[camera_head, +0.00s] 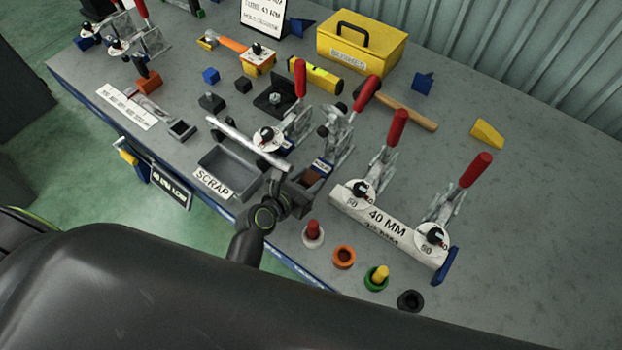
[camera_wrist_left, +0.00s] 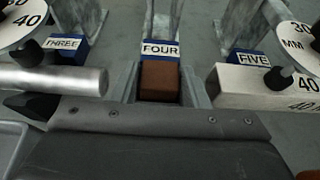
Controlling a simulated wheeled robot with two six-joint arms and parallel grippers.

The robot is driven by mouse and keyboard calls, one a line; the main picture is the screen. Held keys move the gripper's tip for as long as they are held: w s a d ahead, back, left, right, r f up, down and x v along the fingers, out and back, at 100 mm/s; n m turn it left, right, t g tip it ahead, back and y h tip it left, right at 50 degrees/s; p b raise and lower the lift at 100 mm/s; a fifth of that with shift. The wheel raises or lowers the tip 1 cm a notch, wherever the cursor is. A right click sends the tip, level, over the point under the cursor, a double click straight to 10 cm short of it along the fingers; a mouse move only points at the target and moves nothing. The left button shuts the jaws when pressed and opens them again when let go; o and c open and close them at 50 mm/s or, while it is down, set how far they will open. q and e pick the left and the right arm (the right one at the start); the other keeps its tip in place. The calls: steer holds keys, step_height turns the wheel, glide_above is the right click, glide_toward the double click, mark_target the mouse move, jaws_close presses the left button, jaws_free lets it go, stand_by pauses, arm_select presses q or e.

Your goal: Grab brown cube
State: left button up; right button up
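In the head view the brown cube (camera_head: 313,178) shows small by the table's front edge, partly hidden by my left gripper. My left gripper (camera_head: 297,192) is low over the front edge, right beside the cube. In the left wrist view a grey part of it spans the bottom, in front of the cube. My right gripper is not in view.
Red-handled toggle clamps (camera_head: 388,147) stand close around the slot. A long 40 MM bar (camera_head: 385,226) lies to the right, and a grey SCRAP tray (camera_head: 229,171) to the left. Coloured round holders (camera_head: 343,257) line the front edge.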

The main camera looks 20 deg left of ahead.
arm_select(q)
steer(key=c, duration=0.6)
steer(key=shift+o, duration=0.2)
steer(key=shift+r, duration=0.1)
